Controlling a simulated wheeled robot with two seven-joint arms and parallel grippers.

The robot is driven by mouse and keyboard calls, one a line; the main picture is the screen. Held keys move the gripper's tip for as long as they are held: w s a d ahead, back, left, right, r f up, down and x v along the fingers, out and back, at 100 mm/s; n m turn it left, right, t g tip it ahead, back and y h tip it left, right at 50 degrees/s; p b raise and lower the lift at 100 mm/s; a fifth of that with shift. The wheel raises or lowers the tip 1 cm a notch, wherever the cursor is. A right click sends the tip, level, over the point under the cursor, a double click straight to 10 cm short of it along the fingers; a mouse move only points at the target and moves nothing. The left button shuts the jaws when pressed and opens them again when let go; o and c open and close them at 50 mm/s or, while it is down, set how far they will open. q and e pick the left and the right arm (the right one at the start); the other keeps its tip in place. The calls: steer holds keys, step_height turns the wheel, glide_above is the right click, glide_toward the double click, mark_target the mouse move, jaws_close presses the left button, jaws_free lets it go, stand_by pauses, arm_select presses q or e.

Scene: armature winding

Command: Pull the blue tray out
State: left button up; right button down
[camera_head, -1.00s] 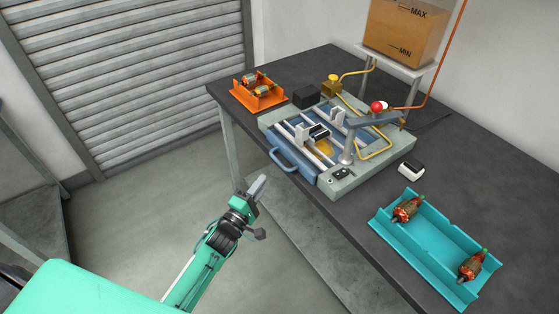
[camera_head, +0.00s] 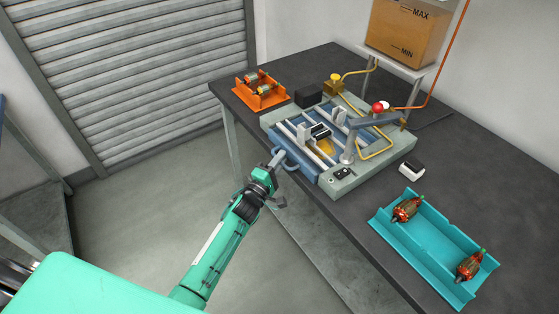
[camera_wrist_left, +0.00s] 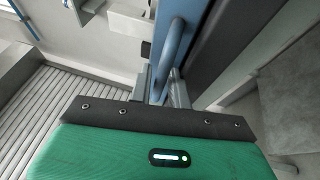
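The blue tray (camera_head: 306,168) sits in the grey-green machine (camera_head: 345,182) on the table, with its curved handle (camera_head: 292,168) towards the floor side. Rails and white blocks are over the tray. My left gripper (camera_head: 278,157) is at the handle. In the left wrist view the blue handle (camera_wrist_left: 171,45) runs down between the grey fingers of my left gripper (camera_wrist_left: 163,93). Whether the fingers press on it is unclear. My right gripper is not in view.
An orange holder (camera_head: 261,101) with armatures stands at the table's back left. A turquoise tray (camera_head: 435,245) with two armatures is at the front right. A container (camera_head: 402,40) stands on a raised shelf. The floor before the table is clear.

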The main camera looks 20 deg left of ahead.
arm_select(q)
jaws_close()
steer(key=shift+s+a, duration=0.15)
steer(key=s+a+p, duration=0.7)
steer(key=s+a, duration=0.6)
steer(key=s, duration=0.4)
steer(key=shift+s+a, duration=0.2)
steer(key=shift+a, duration=0.05)
steer(key=shift+o, duration=0.5)
jaws_free()
